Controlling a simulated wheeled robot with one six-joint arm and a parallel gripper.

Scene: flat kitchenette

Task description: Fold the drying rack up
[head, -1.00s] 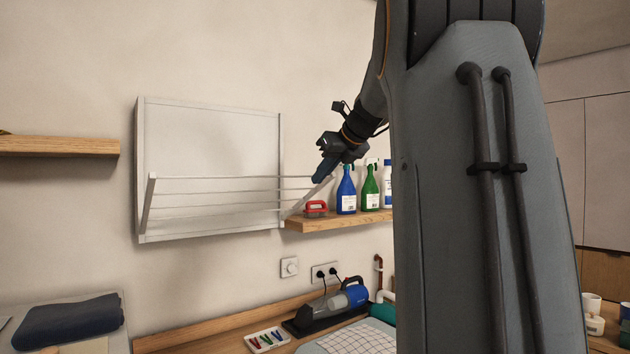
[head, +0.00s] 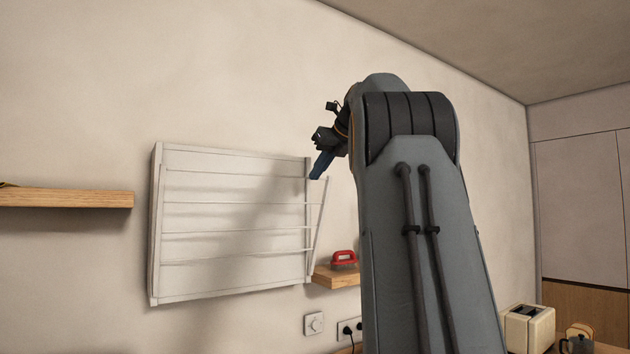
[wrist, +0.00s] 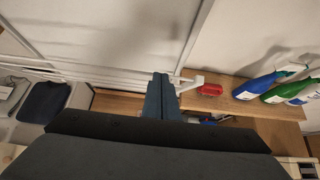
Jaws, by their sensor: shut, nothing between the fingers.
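The drying rack (head: 232,217) is a white wall-mounted frame with several thin horizontal rods. Its hinged part now stands nearly upright, tilted a little out from the wall frame, with the right side arm (head: 319,218) standing off most visibly. My gripper (head: 316,177) is shut and empty at the upper right corner of the rack, close to the top of that side arm; I cannot tell if it touches. In the wrist view my shut fingers (wrist: 161,86) point at the rack's white end piece (wrist: 190,82), with rods running off to the left.
A wooden shelf (head: 337,278) right of the rack holds a red-handled brush (head: 344,258). Blue (wrist: 258,86) and green (wrist: 290,92) spray bottles show in the wrist view. Another shelf (head: 65,197) is at left. Wall above the rack is clear.

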